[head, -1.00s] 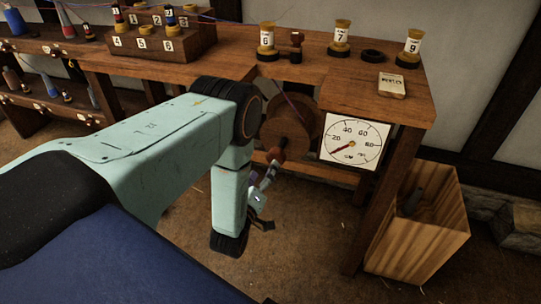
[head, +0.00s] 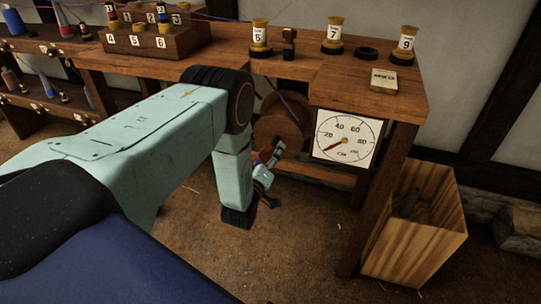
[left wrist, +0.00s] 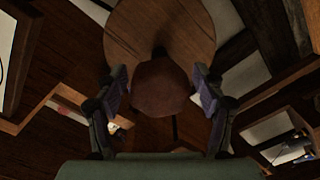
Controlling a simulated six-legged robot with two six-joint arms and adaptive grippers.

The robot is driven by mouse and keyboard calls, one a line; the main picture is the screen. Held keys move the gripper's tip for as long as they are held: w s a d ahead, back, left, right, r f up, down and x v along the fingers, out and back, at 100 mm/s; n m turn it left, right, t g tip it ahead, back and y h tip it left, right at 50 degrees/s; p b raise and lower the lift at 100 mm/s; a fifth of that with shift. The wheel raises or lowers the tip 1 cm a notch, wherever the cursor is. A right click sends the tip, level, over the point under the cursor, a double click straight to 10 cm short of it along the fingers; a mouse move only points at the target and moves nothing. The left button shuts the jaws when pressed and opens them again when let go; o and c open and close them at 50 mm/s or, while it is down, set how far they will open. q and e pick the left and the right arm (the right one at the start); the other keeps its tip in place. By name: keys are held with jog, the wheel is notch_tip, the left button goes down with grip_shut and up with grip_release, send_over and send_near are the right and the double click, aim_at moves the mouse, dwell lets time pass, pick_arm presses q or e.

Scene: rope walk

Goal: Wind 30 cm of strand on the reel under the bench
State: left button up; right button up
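The reel (head: 282,128) is a brown wooden disc under the bench top, and its round face also shows in the left wrist view (left wrist: 160,28). A rounded brown crank knob (left wrist: 162,90) sticks out towards the wrist camera. My left gripper (head: 268,157) is at the reel's lower front. In the left wrist view its two fingers (left wrist: 160,84) stand apart on either side of the knob, with narrow gaps; contact is not visible. A dial gauge (head: 346,138) hangs right of the reel, its red needle pointing lower left, below 20. The right gripper is out of view.
The wooden bench (head: 330,84) carries numbered spools and a small card box (head: 384,80). A bench leg (head: 376,205) stands right of the gauge. A wooden bin (head: 424,240) is on the floor beyond it. Floor in front is clear.

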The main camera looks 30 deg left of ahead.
pick_arm(q)
jog(key=c, duration=1)
jog(key=shift+d, duration=0.1)
jog(key=shift+m, duration=0.3)
